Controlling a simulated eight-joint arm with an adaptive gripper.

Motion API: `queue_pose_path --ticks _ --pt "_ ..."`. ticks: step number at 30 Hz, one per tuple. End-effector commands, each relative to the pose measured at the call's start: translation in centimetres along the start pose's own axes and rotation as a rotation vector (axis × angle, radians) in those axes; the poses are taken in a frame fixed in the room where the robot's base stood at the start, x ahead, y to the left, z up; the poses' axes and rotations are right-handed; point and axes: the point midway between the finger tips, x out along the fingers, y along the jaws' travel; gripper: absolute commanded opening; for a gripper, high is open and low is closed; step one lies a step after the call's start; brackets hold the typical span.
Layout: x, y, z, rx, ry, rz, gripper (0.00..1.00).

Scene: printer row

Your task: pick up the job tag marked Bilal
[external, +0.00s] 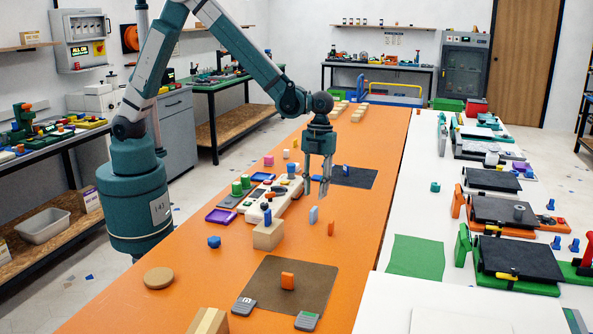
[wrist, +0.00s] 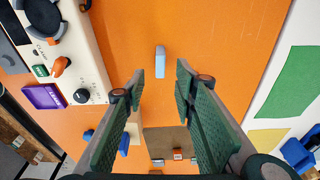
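No name is legible on any tag, so I cannot tell which is marked Bilal. A light blue upright tag (external: 313,215) stands on the orange table; in the wrist view it (wrist: 160,62) shows just beyond the gap between the fingertips. My gripper (external: 318,192) is open and empty above the table, pointing down; its green fingers frame the gap in the wrist view (wrist: 160,80). A thin orange tag-like piece (external: 331,228) stands to the right of the light blue one. Another orange piece (external: 287,280) stands on the brown mat.
A cream control panel (external: 283,196) with knobs and a tan block (external: 268,236) lie left of the light blue tag. The brown mat (external: 262,272) is nearer the camera, the dark mat (external: 365,178) farther back. Printers (external: 505,212) line the white table at right.

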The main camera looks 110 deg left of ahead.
Motion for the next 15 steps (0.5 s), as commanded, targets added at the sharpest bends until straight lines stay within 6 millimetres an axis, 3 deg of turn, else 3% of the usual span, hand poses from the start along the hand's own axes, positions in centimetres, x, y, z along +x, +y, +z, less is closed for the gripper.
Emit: queue_pose_path --ticks 15 --pt "2.6 0.0 0.0 -0.001 0.0 0.0 0.28"
